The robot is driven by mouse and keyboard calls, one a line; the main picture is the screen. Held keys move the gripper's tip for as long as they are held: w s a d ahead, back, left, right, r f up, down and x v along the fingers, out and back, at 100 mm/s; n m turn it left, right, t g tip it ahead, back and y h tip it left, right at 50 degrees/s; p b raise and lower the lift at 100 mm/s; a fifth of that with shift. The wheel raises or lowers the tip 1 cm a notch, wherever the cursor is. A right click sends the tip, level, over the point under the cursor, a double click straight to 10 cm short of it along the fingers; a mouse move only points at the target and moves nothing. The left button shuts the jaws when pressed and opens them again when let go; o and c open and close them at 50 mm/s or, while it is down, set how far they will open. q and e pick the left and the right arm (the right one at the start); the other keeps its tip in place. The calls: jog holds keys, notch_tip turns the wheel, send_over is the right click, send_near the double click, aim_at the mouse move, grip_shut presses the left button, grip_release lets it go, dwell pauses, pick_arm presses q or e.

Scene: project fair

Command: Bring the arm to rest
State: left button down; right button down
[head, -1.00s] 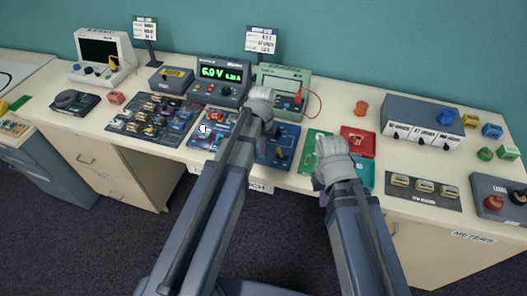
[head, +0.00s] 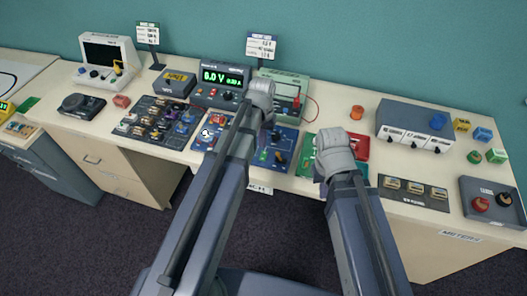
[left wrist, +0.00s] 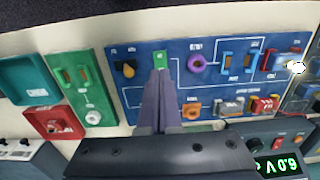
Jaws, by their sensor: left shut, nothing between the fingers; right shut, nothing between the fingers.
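My left gripper (head: 262,92) is shut and empty above the blue circuit board (head: 238,146). In the left wrist view the closed fingers (left wrist: 160,76) point at a green block (left wrist: 160,60) on that board; I cannot tell whether they touch it. My right gripper (head: 327,140) is shut and empty over the boards to the right. It partly hides a green board (head: 309,157) and a red tile (head: 360,146). Both arms reach forward over the table.
A power supply (head: 221,79) with a green display and a pale green meter (head: 291,90) stand close behind the left gripper. A grey box (head: 414,120) is at the right. A dark parts tray (head: 155,122) lies left. The bare tabletop (head: 330,105) shows between them.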

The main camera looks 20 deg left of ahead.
pick_arm(q)
jog(key=s+d+m+y+b, duration=0.1)
jog(key=s+d+m, duration=0.2)
jog(key=s+d, duration=0.7)
jog(key=s, duration=0.4)
jog(key=shift+s+d+f, duration=0.15)
jog(key=shift+d+f, duration=0.1)
jog(key=shift+f, duration=0.1)
